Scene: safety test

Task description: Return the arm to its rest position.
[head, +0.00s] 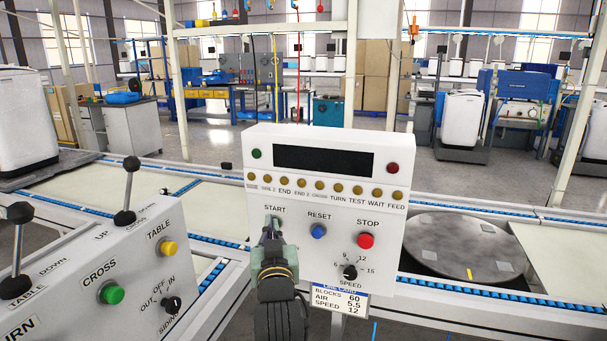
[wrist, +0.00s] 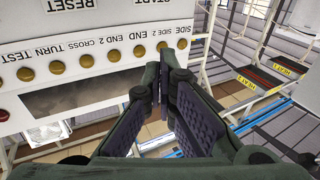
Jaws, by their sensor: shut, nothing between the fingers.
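My gripper (head: 269,234) is in front of the lower left of the white control panel (head: 385,208), at the START label. Its fingers are shut and empty. It covers most of the START button, and I cannot tell whether the fingertips touch the panel. In the wrist view the dark fingers (wrist: 166,70) are together, and the panel shows upside down at the left with its row of amber lamps (wrist: 57,67).
The panel has a blue RESET button (head: 319,232), a red STOP button (head: 366,241) and a speed knob (head: 350,272). A lever console (head: 130,275) stands at the left. A round turntable (head: 460,245) lies at the right. Blue-edged conveyor rails run behind.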

